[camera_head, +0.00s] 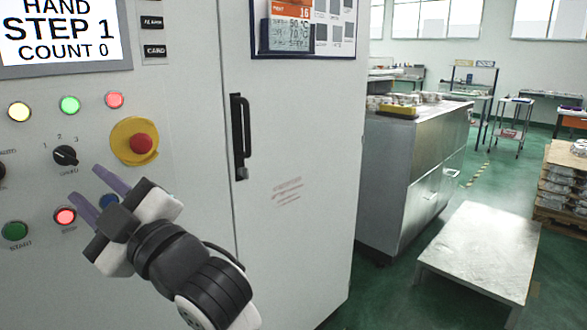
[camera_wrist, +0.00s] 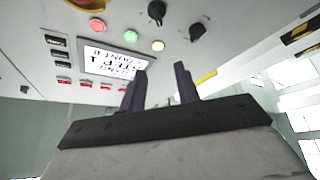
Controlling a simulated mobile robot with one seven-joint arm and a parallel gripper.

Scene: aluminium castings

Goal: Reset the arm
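My gripper (camera_head: 94,188) is in front of the control panel (camera_head: 30,188), at the left of the head view. Its two purple fingers are apart, with nothing between them. In the wrist view, my gripper (camera_wrist: 160,82) also shows open and empty, with the panel beyond it. My arm reaches up from the bottom of the head view. The fingertips are near the selector knob (camera_head: 65,155) and the red emergency button (camera_head: 141,144); I cannot tell how far off the panel they are. Part of the lower button row is hidden behind my gripper.
A screen (camera_head: 62,32) reads "HAND STEP 1 COUNT 0". A cabinet door with a black handle (camera_head: 241,135) stands right of the panel. Farther right are a metal cabinet (camera_head: 392,185), a low metal table (camera_head: 482,248) and a loaded pallet (camera_head: 560,212). Green floor between them is open.

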